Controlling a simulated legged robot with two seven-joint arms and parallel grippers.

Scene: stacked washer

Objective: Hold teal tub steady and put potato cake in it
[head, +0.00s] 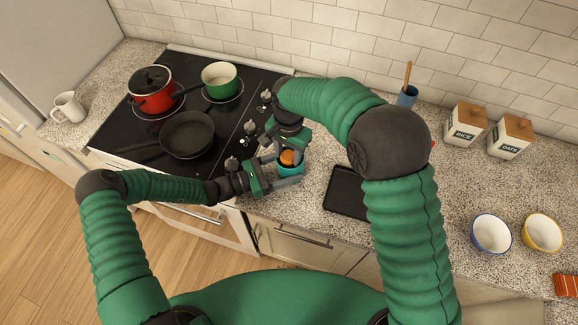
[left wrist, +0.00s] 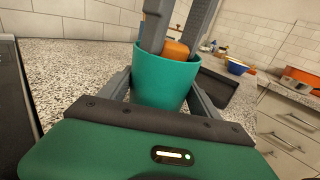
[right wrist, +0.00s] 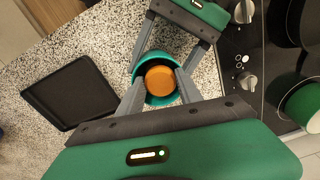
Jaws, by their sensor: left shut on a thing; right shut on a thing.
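The teal tub (left wrist: 160,84) stands upright on the speckled counter beside the stove. My left gripper (head: 288,172) is shut on the tub, its fingers on either side of the wall, as the left wrist view shows. The orange-brown potato cake (right wrist: 160,81) is inside the tub's mouth; in the left wrist view its top (left wrist: 176,50) shows at about rim height. My right gripper (right wrist: 162,82) reaches down into the tub from above and is shut on the potato cake. The cake's lower part is hidden by the tub wall.
A black tray (head: 347,192) lies on the counter right of the tub. The stove (head: 205,130) with a red pot (head: 152,96), a green pot (head: 220,80) and a black pan (head: 187,135) is at the left. Bowls (head: 491,234) and canisters (head: 466,124) stand farther right.

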